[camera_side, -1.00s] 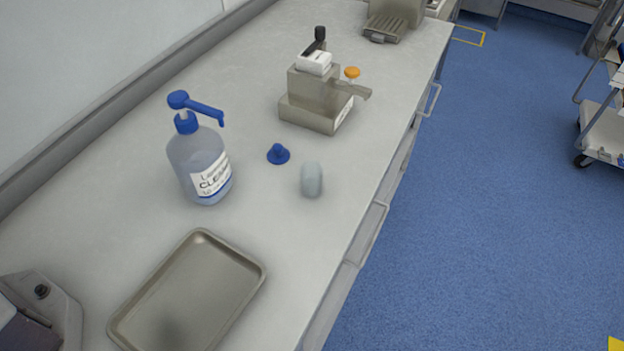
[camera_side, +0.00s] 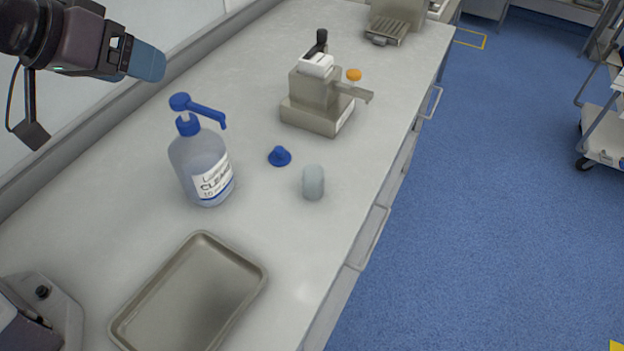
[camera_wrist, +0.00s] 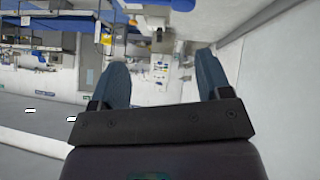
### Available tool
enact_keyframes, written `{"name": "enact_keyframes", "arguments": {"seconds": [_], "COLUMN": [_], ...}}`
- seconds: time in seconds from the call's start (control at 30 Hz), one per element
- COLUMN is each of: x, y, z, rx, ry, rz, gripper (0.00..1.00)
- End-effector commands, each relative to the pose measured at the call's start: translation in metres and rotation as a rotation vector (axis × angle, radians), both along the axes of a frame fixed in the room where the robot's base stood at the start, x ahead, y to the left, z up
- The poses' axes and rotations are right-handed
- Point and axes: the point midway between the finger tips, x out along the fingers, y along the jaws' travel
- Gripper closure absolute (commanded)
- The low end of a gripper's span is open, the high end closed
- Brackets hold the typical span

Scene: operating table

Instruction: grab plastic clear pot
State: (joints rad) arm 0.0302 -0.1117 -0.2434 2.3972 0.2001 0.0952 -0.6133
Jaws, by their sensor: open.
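A small pale, translucent pot (camera_side: 313,183) stands on the bench right of centre in the side view, in front of a small blue cap-like piece (camera_side: 279,156). My gripper (camera_side: 150,64) is at the upper left of the side view, raised above the bench and well apart from the pot. In the wrist view my gripper (camera_wrist: 162,80) shows two blue fingers spread apart with nothing between them. The pot cannot be made out in the wrist view, which looks across the room.
A pump bottle (camera_side: 201,165) with a blue head stands left of the pot. An empty metal tray (camera_side: 262,272) lies at the front. A metal device (camera_side: 318,105) with an orange knob stands behind.

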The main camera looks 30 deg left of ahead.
Motion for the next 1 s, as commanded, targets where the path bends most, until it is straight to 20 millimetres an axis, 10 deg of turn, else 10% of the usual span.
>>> {"name": "enact_keyframes", "arguments": {"seconds": [0.2, 0.6, 0.8, 1.0], "x": [0.028, 0.021, 0.011, 0.059], "y": [-0.087, -0.193, -0.215, -0.17], "z": [-0.057, -0.133, -0.16, -0.218], "rx": [-0.385, -1.277, -1.796, -2.191], "ry": [0.013, 0.318, 0.541, 0.65], "rz": [-0.04, 0.165, 0.392, 0.771], "gripper": [0.29, 0.29, 0.29, 0.29]}}
